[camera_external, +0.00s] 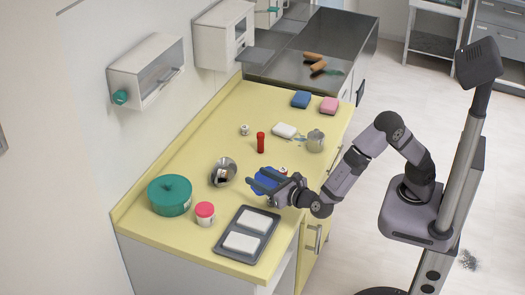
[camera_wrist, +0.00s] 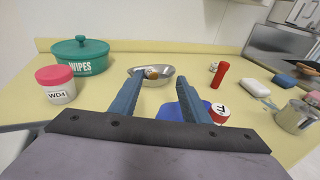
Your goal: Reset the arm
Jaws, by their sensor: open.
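My gripper (camera_wrist: 156,100) is open, its two blue fingers spread apart with nothing between them. In the external view my gripper (camera_external: 262,183) is low over the front edge of the yellow counter (camera_external: 180,240). A blue item (camera_wrist: 172,112) lies on the counter just behind the right finger, partly hidden by it. A white container with a red label (camera_wrist: 220,113) stands just right of that finger. A metal bowl (camera_wrist: 166,76) with small items in it sits farther back, beyond the fingertips.
A red bottle (camera_external: 261,142), a white block (camera_external: 284,130), a metal mug (camera_external: 315,141), and blue (camera_external: 301,99) and pink (camera_external: 329,106) blocks are farther along.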

